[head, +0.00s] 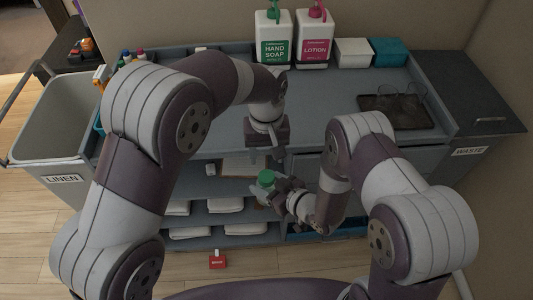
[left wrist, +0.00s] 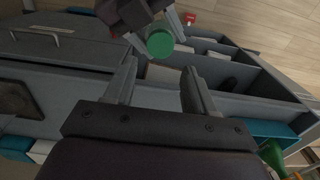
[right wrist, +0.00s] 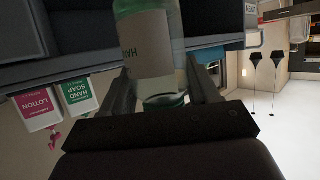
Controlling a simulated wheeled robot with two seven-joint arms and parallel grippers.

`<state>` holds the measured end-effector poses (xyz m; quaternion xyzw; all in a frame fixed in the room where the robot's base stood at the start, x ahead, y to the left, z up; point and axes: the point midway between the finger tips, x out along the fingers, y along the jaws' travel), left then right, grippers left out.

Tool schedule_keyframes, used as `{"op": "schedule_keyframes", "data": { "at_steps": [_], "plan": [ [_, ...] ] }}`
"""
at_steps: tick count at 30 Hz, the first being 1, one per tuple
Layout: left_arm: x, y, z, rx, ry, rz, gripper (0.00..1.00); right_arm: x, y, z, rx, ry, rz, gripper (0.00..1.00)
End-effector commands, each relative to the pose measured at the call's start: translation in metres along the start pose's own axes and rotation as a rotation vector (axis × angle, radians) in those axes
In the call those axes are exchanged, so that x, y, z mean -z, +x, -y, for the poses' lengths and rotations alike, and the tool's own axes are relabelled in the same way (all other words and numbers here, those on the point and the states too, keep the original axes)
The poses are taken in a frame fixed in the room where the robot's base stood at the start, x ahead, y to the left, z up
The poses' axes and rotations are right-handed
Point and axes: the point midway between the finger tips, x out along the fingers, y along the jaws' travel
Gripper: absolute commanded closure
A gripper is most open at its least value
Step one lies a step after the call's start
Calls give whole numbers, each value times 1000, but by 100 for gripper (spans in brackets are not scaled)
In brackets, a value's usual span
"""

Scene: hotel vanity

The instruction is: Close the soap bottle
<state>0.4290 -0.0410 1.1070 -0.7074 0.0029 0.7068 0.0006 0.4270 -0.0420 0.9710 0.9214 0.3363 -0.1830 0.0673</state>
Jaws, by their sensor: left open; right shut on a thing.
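The soap bottle, clear with a pale label and a green cap, is in my right gripper (head: 270,193), in front of the cart's shelves. Its green cap (head: 266,177) faces up and also shows as a round disc in the left wrist view (left wrist: 159,43). In the right wrist view the bottle (right wrist: 150,58) stands between the fingers of my right gripper. Whether the cap sits fully down on the bottle I cannot tell. My left gripper (left wrist: 158,78) is open and empty, pointing down above the cap and apart from it.
Hand soap (head: 272,40) and lotion (head: 313,42) pump bottles, a white box (head: 352,52) and a teal box (head: 389,51) stand at the back of the cart top. A dark tray (head: 420,121) lies at right. A linen bin (head: 50,115) is left. The cart top's middle is clear.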

Motion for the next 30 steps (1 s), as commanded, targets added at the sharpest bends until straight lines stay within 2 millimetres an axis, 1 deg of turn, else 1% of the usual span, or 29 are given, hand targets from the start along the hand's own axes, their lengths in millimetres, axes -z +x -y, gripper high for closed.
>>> {"op": "schedule_keyframes", "data": {
  "at_steps": [7,10,14,21,25,30],
  "plan": [
    [0,0,0,1,-7,1,45,0,0,0,0,0,-1,100],
    [0,4,0,2,-7,2,45,0,0,0,0,0,-1,100],
    [-1,21,1,4,-6,5,45,0,0,0,0,0,-1,100],
    [-1,60,1,3,-6,5,45,0,0,0,0,0,-1,100],
    [0,74,0,2,-5,2,45,0,0,0,0,0,-1,100],
    [0,80,1,1,-5,2,45,0,0,0,0,0,-1,100]
  ]
}}
